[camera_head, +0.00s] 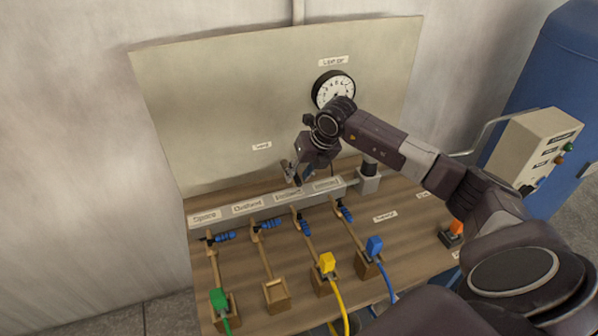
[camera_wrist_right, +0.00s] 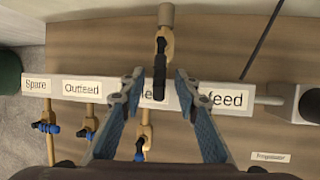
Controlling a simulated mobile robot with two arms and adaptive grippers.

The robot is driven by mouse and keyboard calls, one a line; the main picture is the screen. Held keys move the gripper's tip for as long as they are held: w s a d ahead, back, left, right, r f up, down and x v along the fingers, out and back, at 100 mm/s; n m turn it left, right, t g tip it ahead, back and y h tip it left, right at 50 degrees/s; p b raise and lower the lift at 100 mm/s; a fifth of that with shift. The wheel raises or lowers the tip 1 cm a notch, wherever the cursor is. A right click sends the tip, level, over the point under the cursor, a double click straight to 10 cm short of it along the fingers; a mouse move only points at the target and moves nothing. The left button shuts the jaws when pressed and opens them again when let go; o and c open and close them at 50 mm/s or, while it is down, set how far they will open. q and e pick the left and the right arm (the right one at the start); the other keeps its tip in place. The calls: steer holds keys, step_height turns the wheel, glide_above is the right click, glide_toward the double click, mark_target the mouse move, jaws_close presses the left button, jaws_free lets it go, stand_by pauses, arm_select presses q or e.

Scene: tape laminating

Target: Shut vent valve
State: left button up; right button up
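In the right wrist view a brass valve with a black handle (camera_wrist_right: 160,65) rises from the back of the grey manifold (camera_wrist_right: 262,101). The handle lies in line with the brass body, and a grey cylindrical end piece (camera_wrist_right: 166,14) is beyond it. I take this for the vent valve; its own label is not readable. My right gripper (camera_wrist_right: 160,82) is open, with one finger on each side of the handle and visible gaps between. In the head view my right gripper (camera_head: 292,172) is over the manifold and hides the valve. My left gripper is not in view.
Several blue-handled valves (camera_head: 270,224) line the manifold's front. Green (camera_head: 219,298), yellow (camera_head: 327,263) and blue (camera_head: 374,246) plugs with hoses stand nearer the front. A gauge (camera_head: 333,89) is on the upright panel. A control box (camera_head: 538,150) stands at right.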

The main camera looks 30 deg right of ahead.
jaws_close()
stand_by(0.5)
